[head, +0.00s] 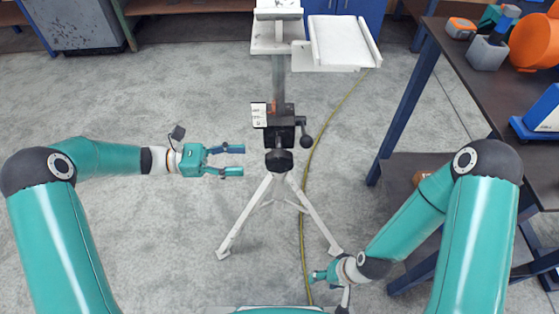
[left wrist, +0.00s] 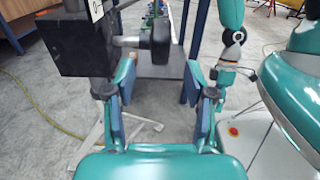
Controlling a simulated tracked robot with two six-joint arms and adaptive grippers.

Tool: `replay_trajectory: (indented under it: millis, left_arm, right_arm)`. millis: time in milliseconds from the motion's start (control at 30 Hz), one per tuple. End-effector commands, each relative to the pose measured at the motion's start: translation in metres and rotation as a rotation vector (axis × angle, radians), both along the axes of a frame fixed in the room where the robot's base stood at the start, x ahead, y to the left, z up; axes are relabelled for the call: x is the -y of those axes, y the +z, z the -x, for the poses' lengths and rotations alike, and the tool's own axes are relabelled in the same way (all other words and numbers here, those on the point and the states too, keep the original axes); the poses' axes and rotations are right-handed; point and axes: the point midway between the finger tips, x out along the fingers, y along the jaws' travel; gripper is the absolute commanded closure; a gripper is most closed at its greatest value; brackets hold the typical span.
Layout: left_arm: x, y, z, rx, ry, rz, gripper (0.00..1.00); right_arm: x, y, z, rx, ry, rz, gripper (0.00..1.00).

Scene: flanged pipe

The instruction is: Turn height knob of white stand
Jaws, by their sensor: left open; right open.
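The white stand (head: 279,75) stands upright on tripod legs in the middle of the head view. Its black head block carries a dark knob (head: 279,160) at the front and a crank-like handle (head: 306,141) on the right. The left wrist view shows the black block (left wrist: 75,42) and a dark knob (left wrist: 160,40) on a short shaft, above and beyond the fingers. My left gripper (head: 243,160) is open and empty, left of the front knob and apart from it. My right gripper (head: 315,276) is low at the bottom, right of centre, away from the stand head; its fingers are unclear.
A dark table (head: 450,60) with blue legs stands on the right, bearing an orange pipe part (head: 535,42) and several other items. A yellow cable (head: 303,225) runs along the floor. The floor at left is clear.

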Motion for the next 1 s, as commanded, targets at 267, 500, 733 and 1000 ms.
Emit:
replay_trajectory:
  millis: [267, 500, 733, 1000]
  left_arm:
    - [0.062, -0.002, 0.000, 0.001, -0.005, -0.001, 0.46]
    - [0.096, -0.001, -0.001, 0.000, -0.002, -0.001, 0.46]
    - [0.105, -0.001, -0.001, 0.000, 0.000, -0.001, 0.46]
    - [0.105, -0.001, -0.001, 0.000, 0.001, -0.001, 0.54]
  right_arm:
    - [0.000, -0.014, 0.000, 0.000, 0.000, 0.000, 0.46]
    - [0.000, -0.020, 0.000, 0.000, 0.000, 0.000, 0.46]
    - [0.000, -0.021, 0.000, 0.000, 0.000, 0.000, 0.46]
    - [0.000, -0.021, 0.000, 0.000, 0.000, 0.000, 0.46]
